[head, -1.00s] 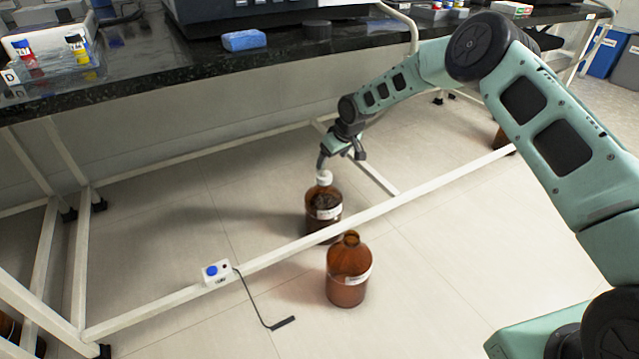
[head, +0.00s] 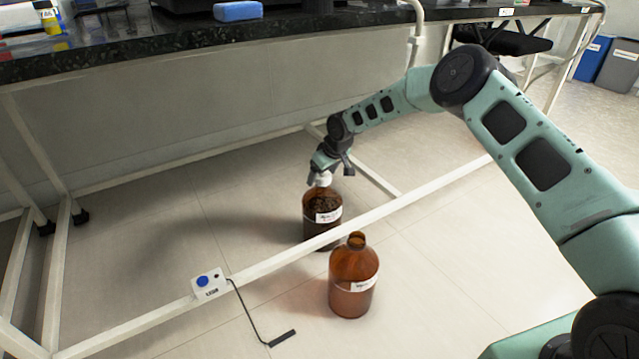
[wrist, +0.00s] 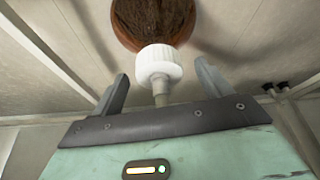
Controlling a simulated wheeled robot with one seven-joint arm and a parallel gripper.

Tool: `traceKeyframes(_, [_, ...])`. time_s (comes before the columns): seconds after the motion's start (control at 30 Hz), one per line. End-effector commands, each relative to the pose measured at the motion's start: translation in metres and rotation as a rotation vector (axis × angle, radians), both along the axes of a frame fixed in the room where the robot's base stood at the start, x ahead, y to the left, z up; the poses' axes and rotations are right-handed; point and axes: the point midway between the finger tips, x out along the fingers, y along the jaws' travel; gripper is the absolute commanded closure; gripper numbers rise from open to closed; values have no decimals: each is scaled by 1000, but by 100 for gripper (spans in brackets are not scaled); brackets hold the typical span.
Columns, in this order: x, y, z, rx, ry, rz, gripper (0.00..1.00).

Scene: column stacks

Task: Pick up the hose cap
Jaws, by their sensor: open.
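The hose cap (head: 323,178) is white with a ribbed rim. It sits on top of a brown bottle (head: 321,216) standing on the floor under the bench. In the wrist view the hose cap (wrist: 158,62) shows a narrow spout pointing toward my palm. My gripper (head: 318,176) is above the bottle, at the cap. In the wrist view my gripper (wrist: 162,74) is open, with one finger on each side of the cap and a visible gap to both. The cap is partly hidden by the gripper in the head view.
A second, open brown bottle (head: 353,278) stands in front. The dark bench top (head: 130,45) is overhead. Floor to the left is clear.

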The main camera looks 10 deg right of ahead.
Motion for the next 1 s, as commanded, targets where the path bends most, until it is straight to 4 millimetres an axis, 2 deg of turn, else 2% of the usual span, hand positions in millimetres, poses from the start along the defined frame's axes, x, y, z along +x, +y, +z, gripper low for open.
traceKeyframes(0.2, [0,0,0,0,-1,0,23])
traceKeyframes(0.23, [0,0,0,0,-1,0,25])
traceKeyframes(0.4, [0,0,0,0,0,0,70])
traceKeyframes(0.73, [1,0,5,0,-1,0,71])
traceKeyframes(0.87, [1,0,25,0,-4,0,71])
traceKeyframes(1.0, [1,0,55,0,-2,0,71])
